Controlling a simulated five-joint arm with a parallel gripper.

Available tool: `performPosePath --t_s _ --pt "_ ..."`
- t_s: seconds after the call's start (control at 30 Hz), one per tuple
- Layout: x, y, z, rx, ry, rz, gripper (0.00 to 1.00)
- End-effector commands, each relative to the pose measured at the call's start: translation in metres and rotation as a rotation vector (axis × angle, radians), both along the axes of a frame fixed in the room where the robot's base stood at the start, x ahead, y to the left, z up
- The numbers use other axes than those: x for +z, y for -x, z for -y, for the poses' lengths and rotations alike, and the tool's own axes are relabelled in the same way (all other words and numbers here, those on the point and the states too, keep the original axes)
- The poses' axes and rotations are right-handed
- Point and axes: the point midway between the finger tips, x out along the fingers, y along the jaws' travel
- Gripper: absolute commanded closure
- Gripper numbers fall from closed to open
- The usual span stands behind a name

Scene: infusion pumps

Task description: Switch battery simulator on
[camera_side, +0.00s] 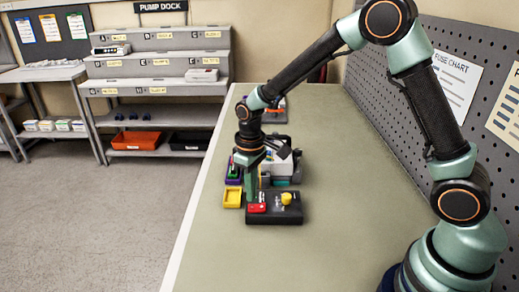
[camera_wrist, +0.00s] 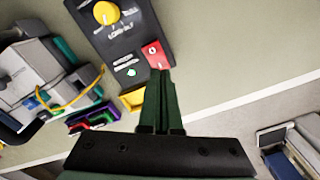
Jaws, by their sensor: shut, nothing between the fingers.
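The battery simulator, a black box (camera_side: 275,219), sits on the bench in the side view. It has a yellow knob (camera_side: 286,198) and a red rocker switch (camera_side: 256,208). In the wrist view the box (camera_wrist: 128,38) is at the top, with the knob (camera_wrist: 106,13) at upper left and the red switch (camera_wrist: 154,52) at its near right corner. A small pale green round spot (camera_wrist: 131,72) shows beside the switch. My gripper (camera_wrist: 158,76) is shut and empty, pointing down, its tips at the near edge of the red switch. I cannot tell whether they touch or which way the rocker is tilted.
A yellow bin (camera_side: 232,197) stands left of the box, with purple and green bins behind it. A grey-white pump device (camera_wrist: 38,75) with a yellow cable lies close by. The pegboard wall (camera_side: 490,60) is at right. The bench is clear right of the box.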

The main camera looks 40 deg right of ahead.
Motion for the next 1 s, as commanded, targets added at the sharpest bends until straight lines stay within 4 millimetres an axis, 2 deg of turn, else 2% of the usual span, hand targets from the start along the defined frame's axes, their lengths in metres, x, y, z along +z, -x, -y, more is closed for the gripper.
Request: performPosePath --t_s 0.5,1.0 --pt "0.038 -0.001 0.0 0.0 -0.001 0.002 1.0" --pt "0.047 0.001 0.001 -0.002 -0.001 0.006 1.0"
